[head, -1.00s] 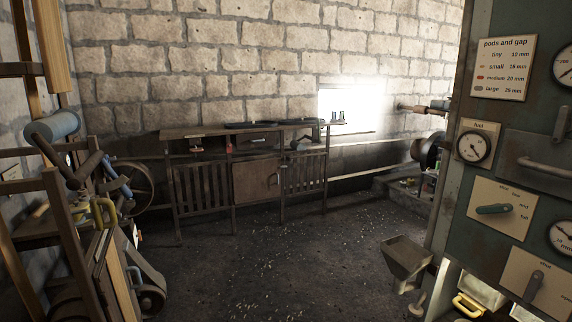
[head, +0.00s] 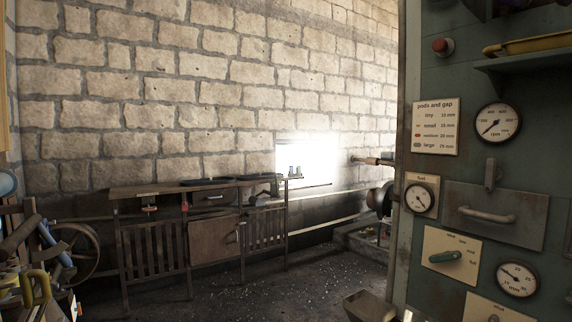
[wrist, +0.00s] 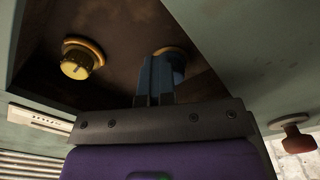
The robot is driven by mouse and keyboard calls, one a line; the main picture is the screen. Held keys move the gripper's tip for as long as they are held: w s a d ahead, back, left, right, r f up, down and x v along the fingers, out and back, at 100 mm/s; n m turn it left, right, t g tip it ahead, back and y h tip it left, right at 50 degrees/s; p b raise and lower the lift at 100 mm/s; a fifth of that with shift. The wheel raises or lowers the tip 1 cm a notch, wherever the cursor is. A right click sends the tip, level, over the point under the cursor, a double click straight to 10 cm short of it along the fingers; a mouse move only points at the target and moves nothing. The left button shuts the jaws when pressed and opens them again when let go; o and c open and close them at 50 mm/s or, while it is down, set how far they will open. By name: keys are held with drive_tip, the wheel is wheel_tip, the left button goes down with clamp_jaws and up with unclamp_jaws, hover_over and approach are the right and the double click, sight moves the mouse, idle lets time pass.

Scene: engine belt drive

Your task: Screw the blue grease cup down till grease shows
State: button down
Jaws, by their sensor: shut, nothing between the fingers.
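In the wrist view my gripper (wrist: 160,58) is shut and empty. Its closed blue fingers point at the underside of a dark brown recess. A yellow ribbed knob or cup (wrist: 76,65) in another brass ring is to the left, clear of the gripper. The gripper does not show in the head view.
A red knob (wrist: 294,140) hangs at the right in the wrist view, and a pale label strip (wrist: 40,118) is at the left. In the head view a green panel (head: 450,190) with gauges and levers stands right. A workbench (head: 210,235) stands by the stone wall, with open floor before it.

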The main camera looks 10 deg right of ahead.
drive_tip(key=shift+w+d+f, duration=0.15)
drive_tip(key=shift+w+f, duration=0.1)
drive_tip(key=shift+f, duration=0.25)
drive_tip(key=shift+w+d+f, duration=0.1)
drive_tip(key=shift+w+f, duration=0.15)
drive_tip(key=shift+f, duration=0.25)
drive_tip(key=shift+w+f+g, duration=0.1)
drive_tip(key=shift+g, duration=0.2)
drive_tip(key=shift+s+f, duration=0.25)
drive_tip(key=shift+s+a+f, duration=0.1)
drive_tip(key=shift+s+a, duration=0.1)
drive_tip(key=shift+a, duration=0.2)
drive_tip(key=shift+r+v, duration=0.15)
drive_tip(key=shift+v, duration=1.05)
drive_tip(key=shift+r+v, duration=0.1)
drive_tip(key=shift+v, duration=1.1)
drive_tip(key=shift+r, duration=0.1)
